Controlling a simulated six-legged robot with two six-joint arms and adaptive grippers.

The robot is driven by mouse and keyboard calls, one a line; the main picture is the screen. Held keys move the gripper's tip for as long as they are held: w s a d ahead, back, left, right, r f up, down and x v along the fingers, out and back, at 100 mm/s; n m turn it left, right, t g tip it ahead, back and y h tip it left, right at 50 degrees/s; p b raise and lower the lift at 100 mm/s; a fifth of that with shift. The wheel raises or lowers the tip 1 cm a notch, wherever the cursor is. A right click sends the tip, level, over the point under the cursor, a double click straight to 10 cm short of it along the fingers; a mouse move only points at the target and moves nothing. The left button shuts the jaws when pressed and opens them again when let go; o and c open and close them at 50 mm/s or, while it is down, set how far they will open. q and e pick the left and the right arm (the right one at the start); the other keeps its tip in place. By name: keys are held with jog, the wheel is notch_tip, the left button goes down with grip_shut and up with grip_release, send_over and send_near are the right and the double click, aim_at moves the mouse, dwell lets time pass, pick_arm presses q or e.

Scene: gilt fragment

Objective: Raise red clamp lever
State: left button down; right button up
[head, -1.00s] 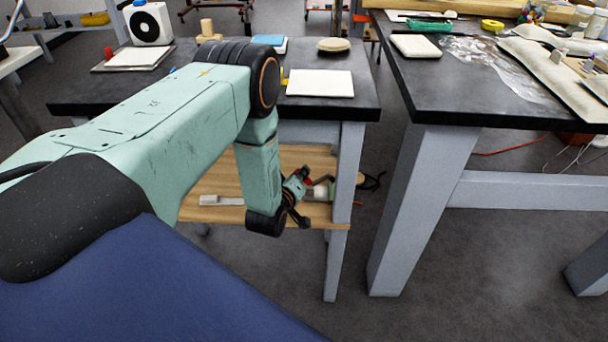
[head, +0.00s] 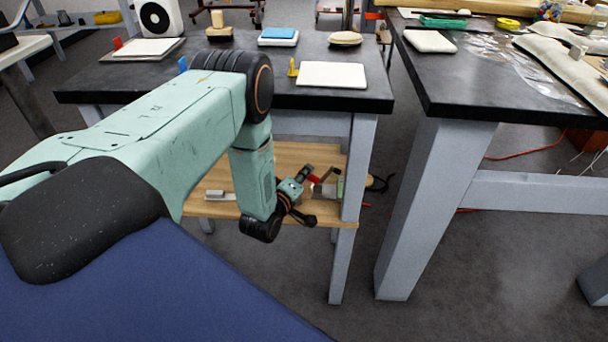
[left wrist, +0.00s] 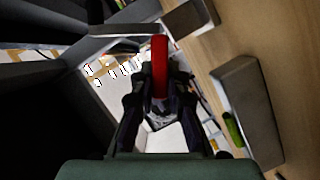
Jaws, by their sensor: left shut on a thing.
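The red clamp lever (left wrist: 160,62) points up the left wrist view, between the dark fingers of my left gripper (left wrist: 159,88). The fingers are shut on it. In the head view my left gripper (head: 303,187) reaches over the wooden lower shelf (head: 290,155), with a small red part of the lever (head: 313,178) showing beside it. A dark bar and a pale green-grey part stand just right of it; the clamp's body is mostly hidden. My right gripper is in neither view.
The black tabletop (head: 335,103) overhangs the shelf, and a grey table leg (head: 352,210) stands close right of my gripper. A pale block (head: 218,195) lies on the shelf to the left. A second black-topped table (head: 470,95) stands to the right, with open floor between.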

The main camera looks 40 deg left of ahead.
pick_arm(q)
jog(key=c, duration=1.3)
grip_release()
jog(key=v, duration=1.2)
jog(key=shift+f, duration=0.1)
